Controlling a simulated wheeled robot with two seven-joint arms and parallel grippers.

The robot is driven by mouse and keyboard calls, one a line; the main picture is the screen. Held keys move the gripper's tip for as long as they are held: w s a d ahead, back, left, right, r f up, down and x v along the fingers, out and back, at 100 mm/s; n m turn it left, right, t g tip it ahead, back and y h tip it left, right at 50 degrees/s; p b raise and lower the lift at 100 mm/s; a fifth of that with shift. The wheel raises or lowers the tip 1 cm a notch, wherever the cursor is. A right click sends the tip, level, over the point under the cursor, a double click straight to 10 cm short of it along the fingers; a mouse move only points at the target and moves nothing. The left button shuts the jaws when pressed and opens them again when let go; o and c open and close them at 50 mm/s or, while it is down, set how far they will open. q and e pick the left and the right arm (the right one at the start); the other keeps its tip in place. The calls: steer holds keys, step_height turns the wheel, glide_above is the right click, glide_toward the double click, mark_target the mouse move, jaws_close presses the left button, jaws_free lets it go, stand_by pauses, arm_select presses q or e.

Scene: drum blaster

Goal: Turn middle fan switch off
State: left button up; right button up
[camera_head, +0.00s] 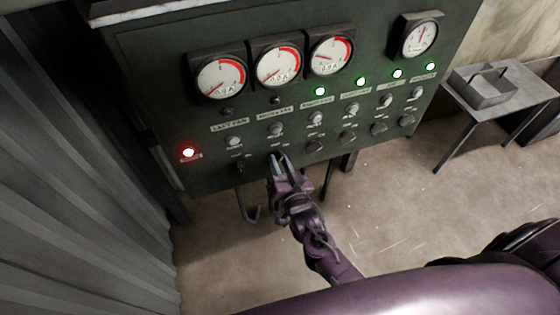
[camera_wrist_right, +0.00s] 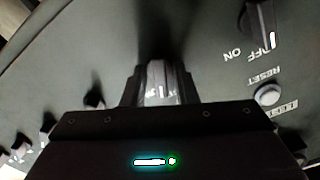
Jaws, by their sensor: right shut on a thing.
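The middle fan column on the dark green panel (camera_head: 150,65) has a label (camera_head: 275,113), a reset button (camera_head: 276,130) and an unlit lamp (camera_head: 276,100) below its gauge (camera_head: 279,67). My right gripper (camera_head: 279,166) is at the switch at the foot of this column and shut on it; the gripper hides most of the switch. In the right wrist view the fingers (camera_wrist_right: 158,88) are close together against the panel, and the switch's exact angle cannot be told. My left gripper is not in view.
The left fan switch (camera_head: 239,166) is beside my gripper; it also shows in the wrist view (camera_wrist_right: 261,28) near ON and OFF marks. The right fan switch (camera_head: 314,146) is on the other side. Several green lamps (camera_head: 361,82) and a red lamp (camera_head: 188,152) are lit. A table (camera_head: 522,82) stands at right.

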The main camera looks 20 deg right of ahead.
steer(key=n+p, duration=0.1)
steer(key=n, duration=0.4)
stand_by(0.6)
steer(key=o, duration=0.7)
steer(key=s+b, duration=0.1)
steer(key=s, duration=0.6)
steer(key=shift+s+d, duration=0.15)
steer(key=shift+s, duration=0.2)
